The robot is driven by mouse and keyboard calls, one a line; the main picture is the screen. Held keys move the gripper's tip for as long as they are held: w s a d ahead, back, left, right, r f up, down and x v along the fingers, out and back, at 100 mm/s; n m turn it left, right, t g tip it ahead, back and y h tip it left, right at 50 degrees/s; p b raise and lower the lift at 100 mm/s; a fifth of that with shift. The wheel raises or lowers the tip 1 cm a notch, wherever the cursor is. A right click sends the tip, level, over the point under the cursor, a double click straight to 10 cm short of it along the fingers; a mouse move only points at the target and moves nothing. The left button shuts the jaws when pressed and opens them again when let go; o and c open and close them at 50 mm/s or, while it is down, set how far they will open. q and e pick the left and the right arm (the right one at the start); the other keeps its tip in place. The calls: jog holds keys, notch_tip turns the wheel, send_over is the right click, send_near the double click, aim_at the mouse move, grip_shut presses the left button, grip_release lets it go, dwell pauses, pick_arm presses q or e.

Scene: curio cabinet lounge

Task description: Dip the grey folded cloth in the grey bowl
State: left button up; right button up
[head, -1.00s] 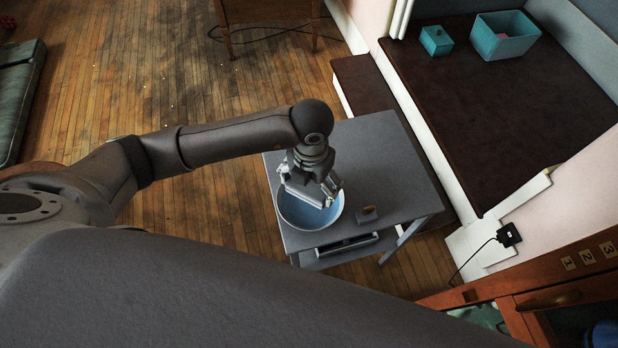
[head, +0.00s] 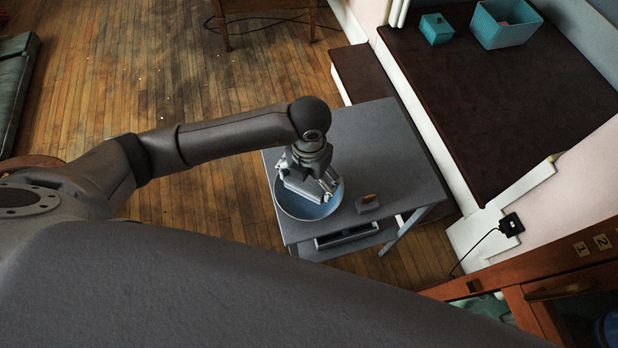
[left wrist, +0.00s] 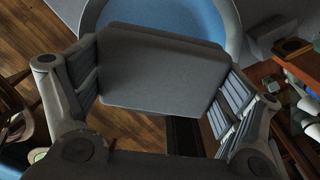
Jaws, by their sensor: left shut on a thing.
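My left gripper (head: 309,187) is over the grey bowl (head: 282,204), which has a blue inside and stands near the front left of a small grey table (head: 375,150). In the left wrist view, the gripper (left wrist: 160,85) is shut on the grey folded cloth (left wrist: 160,70), with ribbed fingers on both sides of it. The bowl's rim and blue inside (left wrist: 203,18) show behind the cloth. Whether the cloth touches the bowl's inside, I cannot tell. In the head view the gripper mostly hides the cloth. My right gripper is not in view.
A small object with an orange-brown top (head: 368,202) sits on the table just right of the bowl. A dark bench (head: 490,110) holds a teal box (head: 436,29) and a teal basket (head: 505,25). A wooden cabinet (head: 560,285) is at the lower right. The table's back half is clear.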

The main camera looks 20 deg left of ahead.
aim_at(309, 178)
pick_arm(q)
jog(key=shift+f, duration=0.15)
jog(key=shift+f+b, duration=1.7)
jog(key=shift+f, duration=0.2)
jog(key=shift+r+p, duration=2.2)
jog(key=shift+r, duration=0.9)
jog(key=shift+r+p, duration=1.75)
jog(key=shift+r, duration=0.8)
